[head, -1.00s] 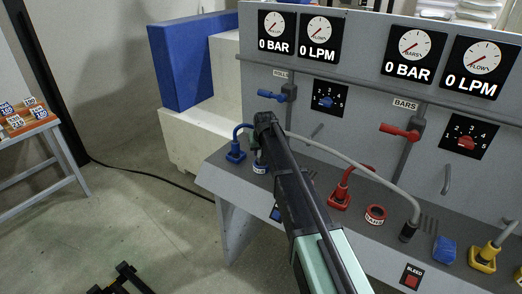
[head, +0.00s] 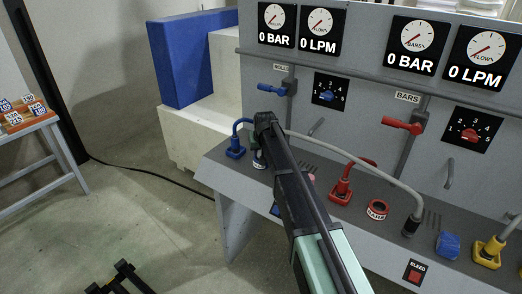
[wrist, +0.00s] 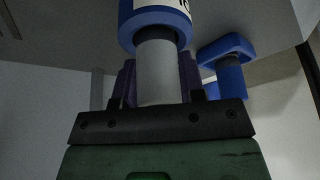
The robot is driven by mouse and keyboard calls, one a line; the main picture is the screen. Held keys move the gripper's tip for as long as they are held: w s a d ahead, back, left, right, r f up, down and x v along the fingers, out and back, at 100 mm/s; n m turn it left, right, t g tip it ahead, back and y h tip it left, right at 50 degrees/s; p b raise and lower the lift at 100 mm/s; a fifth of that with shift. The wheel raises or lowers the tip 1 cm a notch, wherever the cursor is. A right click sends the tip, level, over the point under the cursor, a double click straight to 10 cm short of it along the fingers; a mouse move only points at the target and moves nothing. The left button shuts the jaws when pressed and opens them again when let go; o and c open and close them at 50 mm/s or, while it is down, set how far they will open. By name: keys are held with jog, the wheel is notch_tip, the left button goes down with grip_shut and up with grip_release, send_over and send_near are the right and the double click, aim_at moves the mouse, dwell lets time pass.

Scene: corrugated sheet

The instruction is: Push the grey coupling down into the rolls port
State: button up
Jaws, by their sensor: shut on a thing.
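My gripper (head: 261,145) is at the left end of the bench, shut on the grey coupling (wrist: 158,72), mostly hidden by my arm in the head view. In the wrist view the coupling is a pale grey cylinder between dark jaws, my gripper (wrist: 158,88). Its end meets the blue ring of the rolls port (wrist: 155,32), which has a white label; how deep it sits I cannot tell. In the head view the rolls port (head: 259,161) shows just below my gripper, partly hidden. A grey hose (head: 350,157) runs from behind my gripper to the right.
A blue plug (head: 235,147) stands close left of the port and shows in the wrist view (wrist: 228,72). Right are a red plug (head: 341,190), the BARS ring (head: 377,210), the hose's black fitting (head: 411,226), a blue cap (head: 447,245) and a yellow plug (head: 488,252).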

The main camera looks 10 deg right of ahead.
jog(key=shift+f, duration=0.25)
jog(key=o, duration=1.1)
jog(key=p+v, duration=0.9)
jog(key=v, duration=0.2)
jog(key=shift+p, duration=0.35)
jog(key=shift+s+f, duration=0.1)
jog(key=shift+f, duration=0.05)
jog(key=s+g, duration=0.1)
jog(key=s, duration=1)
jog(key=s+g, duration=0.2)
jog(key=s, duration=0.9)
jog(key=s+f+g, duration=0.1)
jog(key=s, duration=1.1)
jog(key=shift+f, duration=0.1)
